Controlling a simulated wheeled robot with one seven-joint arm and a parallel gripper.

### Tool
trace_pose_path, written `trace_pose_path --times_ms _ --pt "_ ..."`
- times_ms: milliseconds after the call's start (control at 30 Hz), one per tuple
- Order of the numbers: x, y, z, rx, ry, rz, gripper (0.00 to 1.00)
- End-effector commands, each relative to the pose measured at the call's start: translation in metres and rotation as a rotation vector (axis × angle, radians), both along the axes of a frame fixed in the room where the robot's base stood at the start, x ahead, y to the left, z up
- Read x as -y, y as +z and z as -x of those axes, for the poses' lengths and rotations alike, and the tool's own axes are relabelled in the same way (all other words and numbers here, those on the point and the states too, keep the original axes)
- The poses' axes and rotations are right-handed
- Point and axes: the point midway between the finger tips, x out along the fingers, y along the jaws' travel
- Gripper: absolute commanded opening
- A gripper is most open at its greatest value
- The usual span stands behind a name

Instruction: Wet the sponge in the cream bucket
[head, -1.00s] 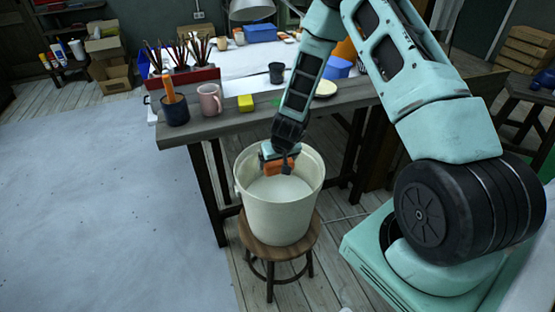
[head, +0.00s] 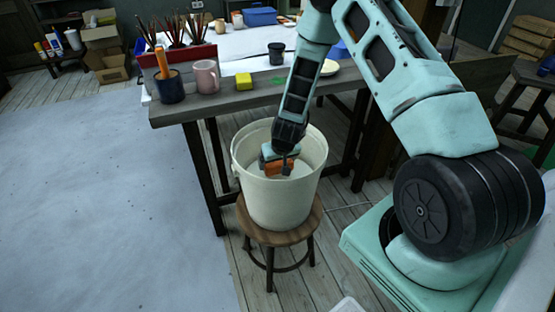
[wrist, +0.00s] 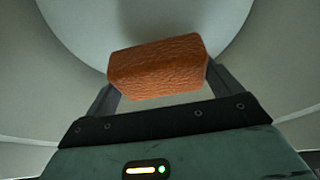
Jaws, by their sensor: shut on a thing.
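The cream bucket (head: 280,205) stands upright on a round wooden stool and holds a pale liquid or a pale bottom. My gripper (head: 279,166) is inside the bucket's mouth, pointing down, shut on an orange sponge (head: 275,169). In the wrist view the sponge (wrist: 157,68) lies between the two fingers of my gripper (wrist: 160,85), with the pale round surface (wrist: 190,20) beyond it. I cannot tell whether the sponge touches that surface.
The stool (head: 270,238) stands in front of a workbench (head: 222,104). On the bench are a dark cup (head: 169,87) with an orange-handled tool, a pink mug (head: 206,76) and a yellow block (head: 244,81). The floor at the left is clear.

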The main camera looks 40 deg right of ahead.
Motion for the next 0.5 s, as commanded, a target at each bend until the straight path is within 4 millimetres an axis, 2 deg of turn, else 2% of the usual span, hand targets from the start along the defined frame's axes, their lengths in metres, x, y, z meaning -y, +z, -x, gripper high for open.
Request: trace_pose_path --times_ms 100,500 --pt "0.0 -0.016 0.0 0.0 0.001 0.0 0.72" --pt "0.0 -0.049 0.0 0.001 0.001 0.002 0.72"
